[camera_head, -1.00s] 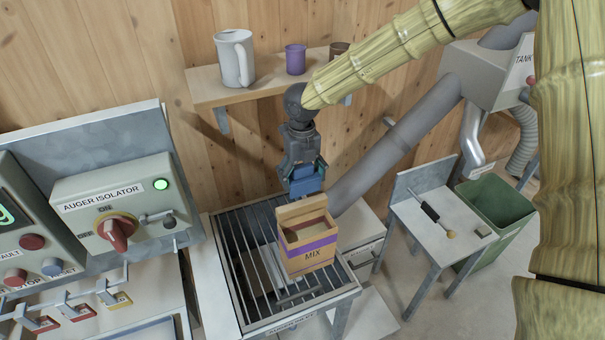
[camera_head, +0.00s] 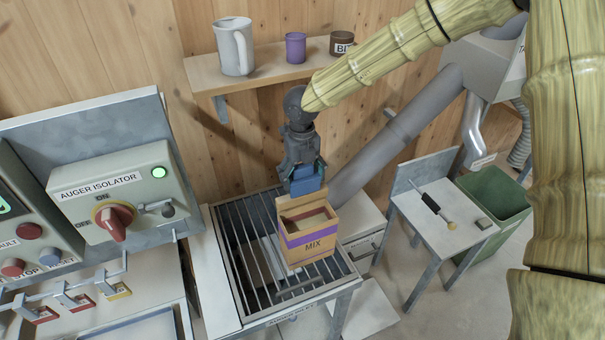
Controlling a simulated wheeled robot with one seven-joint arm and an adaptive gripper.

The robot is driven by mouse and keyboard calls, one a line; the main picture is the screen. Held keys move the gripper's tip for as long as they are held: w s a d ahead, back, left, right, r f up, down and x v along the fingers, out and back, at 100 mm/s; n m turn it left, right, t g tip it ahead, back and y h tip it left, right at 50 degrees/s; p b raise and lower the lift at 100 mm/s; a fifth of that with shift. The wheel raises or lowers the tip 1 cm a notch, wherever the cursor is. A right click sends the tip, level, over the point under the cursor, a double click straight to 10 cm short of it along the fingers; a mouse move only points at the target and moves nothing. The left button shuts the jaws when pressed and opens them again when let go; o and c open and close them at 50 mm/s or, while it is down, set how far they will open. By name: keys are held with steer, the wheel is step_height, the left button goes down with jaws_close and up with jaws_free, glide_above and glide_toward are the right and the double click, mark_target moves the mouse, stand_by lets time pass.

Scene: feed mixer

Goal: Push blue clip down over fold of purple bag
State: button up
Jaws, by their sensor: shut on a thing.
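The bag (camera_head: 312,246) is tan with a purple band and the word MIX. It stands upright on the metal grate, with its top showing a raised back flap and an open-looking front. The blue clip (camera_head: 308,183) is held in my gripper (camera_head: 304,172), which is shut on it and points down. The clip sits right at the upper edge of the bag's back flap. I cannot tell whether it touches or overlaps the flap. The gripper's fingertips are partly hidden by the clip.
The grate (camera_head: 240,255) surrounds the bag. A shelf (camera_head: 262,76) with a jug (camera_head: 234,50) and cups is above. A grey pipe (camera_head: 398,135) slants behind. The auger isolator box (camera_head: 115,200) is at left; a small table (camera_head: 440,225) and green bin (camera_head: 492,208) are at right.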

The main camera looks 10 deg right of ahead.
mark_target(302, 193)
steer(key=shift+f+b, duration=0.85)
steer(key=shift+f, duration=1.6)
steer(key=shift+s+f, duration=0.25)
steer(key=shift+f, duration=0.2)
steer(key=shift+s+f, duration=0.1)
steer(key=shift+f, duration=0.05)
steer(key=shift+c, duration=0.9)
steer(key=shift+f, duration=0.1)
steer(key=o, duration=1)
steer(key=shift+w+r, duration=0.3)
